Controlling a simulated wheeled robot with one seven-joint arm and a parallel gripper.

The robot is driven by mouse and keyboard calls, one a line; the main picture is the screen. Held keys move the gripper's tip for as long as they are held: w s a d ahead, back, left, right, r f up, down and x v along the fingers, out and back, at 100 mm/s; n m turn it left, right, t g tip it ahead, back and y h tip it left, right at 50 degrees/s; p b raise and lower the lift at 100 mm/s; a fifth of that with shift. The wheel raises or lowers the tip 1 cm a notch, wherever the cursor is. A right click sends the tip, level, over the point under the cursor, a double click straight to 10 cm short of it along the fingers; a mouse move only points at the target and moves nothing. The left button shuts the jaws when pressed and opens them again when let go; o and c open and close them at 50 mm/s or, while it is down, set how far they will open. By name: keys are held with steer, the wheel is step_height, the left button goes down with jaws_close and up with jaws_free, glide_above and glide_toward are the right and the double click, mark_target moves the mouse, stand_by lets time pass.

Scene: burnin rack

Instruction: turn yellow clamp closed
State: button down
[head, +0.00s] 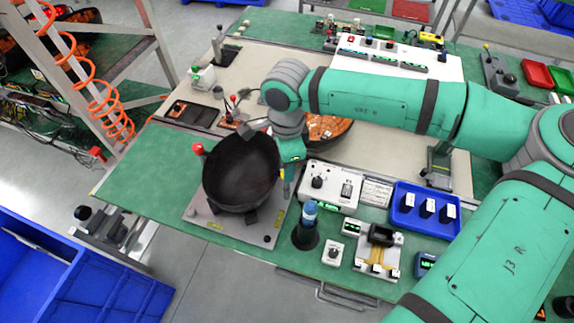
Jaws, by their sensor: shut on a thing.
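My gripper (288,183) points down at the right side of a large black bowl-shaped part (240,178). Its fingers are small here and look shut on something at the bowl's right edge. What they hold is mostly hidden by the gripper, and I cannot make out a yellow clamp there. The bowl sits on a grey fixture plate (197,212) at the bench's front left edge. A lever with a red ball knob (197,148) stands at the plate's left back corner. Small yellow-green labels lie on the plate.
Right of the plate stand a black post with a blue top (306,228), a white control box (330,188), a small fixture (380,250) and a blue tray (425,209). Behind my gripper lies a second bowl with orange contents (328,128). My arm spans the right side.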

stand_by(0.3)
steer(key=c, duration=1.5)
jaws_free()
steer(key=shift+r, duration=0.1)
step_height(320, 180, up, 11)
steer(key=shift+f, duration=0.15)
